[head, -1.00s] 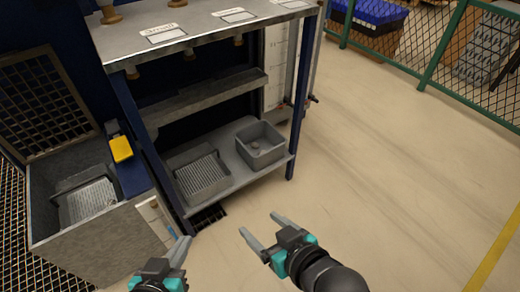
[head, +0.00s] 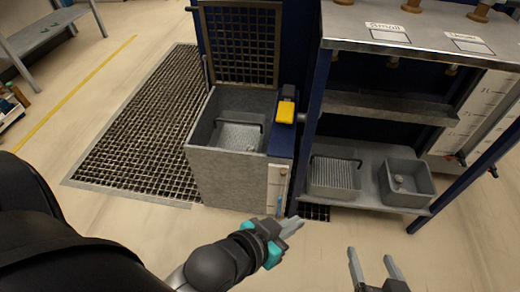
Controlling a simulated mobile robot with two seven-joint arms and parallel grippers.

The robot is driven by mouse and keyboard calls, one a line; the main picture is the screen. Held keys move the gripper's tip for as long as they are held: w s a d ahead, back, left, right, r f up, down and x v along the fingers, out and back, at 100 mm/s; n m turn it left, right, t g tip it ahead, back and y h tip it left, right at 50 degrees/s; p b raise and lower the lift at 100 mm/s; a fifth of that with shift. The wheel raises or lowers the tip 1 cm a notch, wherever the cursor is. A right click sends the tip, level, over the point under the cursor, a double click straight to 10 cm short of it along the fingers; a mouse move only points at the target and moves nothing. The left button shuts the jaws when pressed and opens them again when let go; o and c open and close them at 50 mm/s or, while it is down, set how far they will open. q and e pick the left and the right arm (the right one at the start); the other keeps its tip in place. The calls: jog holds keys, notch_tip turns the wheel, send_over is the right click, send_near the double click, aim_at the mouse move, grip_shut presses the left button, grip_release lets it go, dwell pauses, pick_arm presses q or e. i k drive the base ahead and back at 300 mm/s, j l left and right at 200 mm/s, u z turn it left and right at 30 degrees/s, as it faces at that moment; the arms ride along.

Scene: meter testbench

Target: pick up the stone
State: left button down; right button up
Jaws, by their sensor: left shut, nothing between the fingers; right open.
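A small grey lump that looks like the stone (head: 399,179) lies inside a grey square bin (head: 421,199) on the lower shelf of the bench. My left gripper (head: 296,224) is shut and empty, in front of the cabinet and the shelf's left end. My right gripper (head: 371,255) is open and empty, at the bottom of the head view, in front of the shelf and apart from the bin. The bin's walls rise around the stone, which stays visible from above.
A ribbed grey tray (head: 334,174) stands left of the bin. A middle shelf (head: 390,107) and bench top (head: 400,32) overhang them. An open cabinet (head: 225,172) with a raised grate lid (head: 240,45) stands left. The floor at front right is clear.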

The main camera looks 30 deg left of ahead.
aim_at(250, 148)
jog(key=i+j+z, duration=0.2)
jog(key=j+z, duration=0.15)
jog(key=j, duration=0.35)
jog(key=i+j+z, duration=0.15)
jog(key=j+z, duration=0.15)
jog(key=j, duration=0.4)
jog(key=j+z, duration=0.35)
jog(key=j, duration=0.4)
